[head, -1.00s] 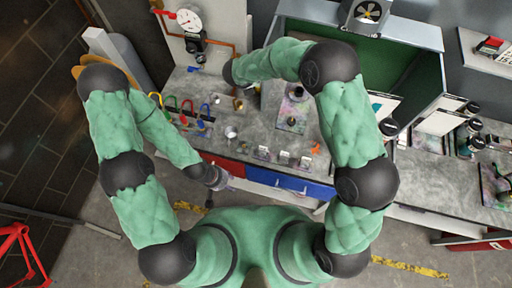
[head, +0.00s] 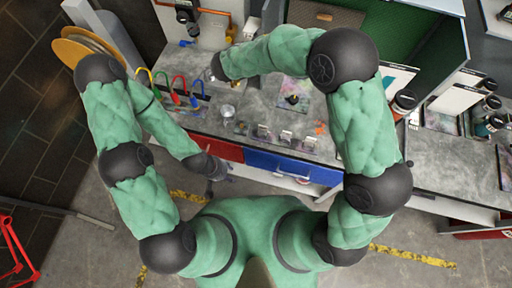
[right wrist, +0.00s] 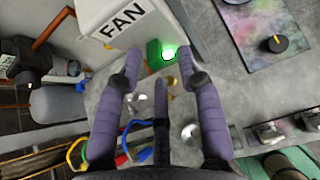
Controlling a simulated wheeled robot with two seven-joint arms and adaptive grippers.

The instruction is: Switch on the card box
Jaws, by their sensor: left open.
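A white box marked FAN (right wrist: 112,22) stands at the top of the right wrist view. A small green housing (right wrist: 153,54) with a glowing green, round button or lamp (right wrist: 169,53) is beside it. My right gripper (right wrist: 160,65) has its purple fingers spread, with the green light just ahead between the tips; I cannot tell if they touch anything. In the head view my right wrist hides that gripper. My left gripper (head: 214,188) is open and empty in front of the bench's red drawer (head: 218,148). I cannot tell which thing is the card box.
Several coloured hooked items (head: 178,88) stand left on the grey bench (head: 265,100). A plate with a black knob (head: 293,98) lies behind small holders (head: 262,134). A green-lined booth (head: 425,55) is at the back right. The floor in front is open.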

